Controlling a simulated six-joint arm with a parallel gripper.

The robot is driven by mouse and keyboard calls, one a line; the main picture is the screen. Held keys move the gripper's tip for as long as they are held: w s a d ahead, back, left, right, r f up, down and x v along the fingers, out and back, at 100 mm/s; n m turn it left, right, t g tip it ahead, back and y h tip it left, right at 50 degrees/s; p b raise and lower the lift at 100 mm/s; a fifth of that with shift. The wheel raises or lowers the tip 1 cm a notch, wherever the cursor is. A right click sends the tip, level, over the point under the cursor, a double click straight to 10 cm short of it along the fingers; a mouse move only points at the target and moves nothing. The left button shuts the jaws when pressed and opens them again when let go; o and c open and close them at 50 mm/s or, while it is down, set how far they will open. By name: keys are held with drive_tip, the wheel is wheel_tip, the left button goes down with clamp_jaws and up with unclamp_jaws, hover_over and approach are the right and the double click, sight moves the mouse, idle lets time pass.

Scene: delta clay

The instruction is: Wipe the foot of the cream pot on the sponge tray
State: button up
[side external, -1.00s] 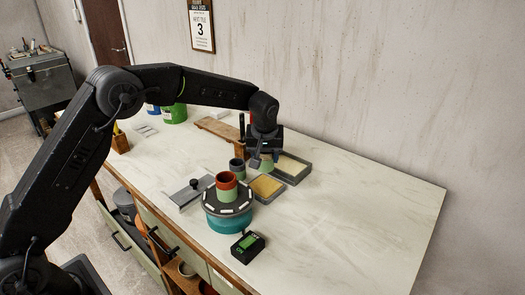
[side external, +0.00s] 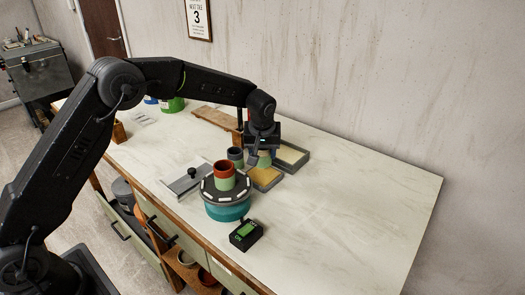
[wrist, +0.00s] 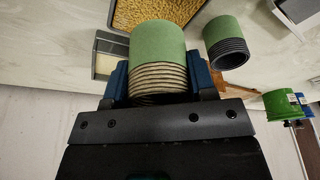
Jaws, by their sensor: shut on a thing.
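My gripper (side external: 262,147) is shut on the cream pot (wrist: 158,72), which also shows in the side view (side external: 264,158). In the wrist view the pot has cream ribs between the blue fingers (wrist: 160,85) and a green part pointing away from the gripper. In the side view the pot is at the back part of the front sponge tray (side external: 268,186), which has a tan sponge. The wrist view shows this tan sponge (wrist: 150,12) just beyond the pot. The foot's underside is hidden, and I cannot tell whether it touches the sponge.
A second tray (side external: 302,164) with a paler sponge stands behind. A grey-and-green pot (side external: 235,154) is close on the left, also in the wrist view (wrist: 227,45). A red-and-green pot (side external: 224,174) stands on a turntable (side external: 228,210). The table's right side is clear.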

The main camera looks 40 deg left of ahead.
sight(267, 161)
drive_tip(key=shift+f, duration=0.5)
idle(0.8)
drive_tip(key=shift+r, duration=0.1)
drive_tip(key=r, duration=0.1)
drive_tip(key=a+r, duration=0.1)
drive_tip(key=r, duration=0.2)
drive_tip(key=shift+a+r, duration=0.35)
drive_tip(key=shift+f, duration=4.1)
drive_tip(key=shift+d, duration=1.75)
drive_tip(key=shift+c, duration=0.3)
drive_tip(key=shift+a, duration=1.8)
drive_tip(key=shift+d, duration=1.85)
drive_tip(key=shift+a, duration=1.85)
drive_tip(key=shift+r, duration=4.15)
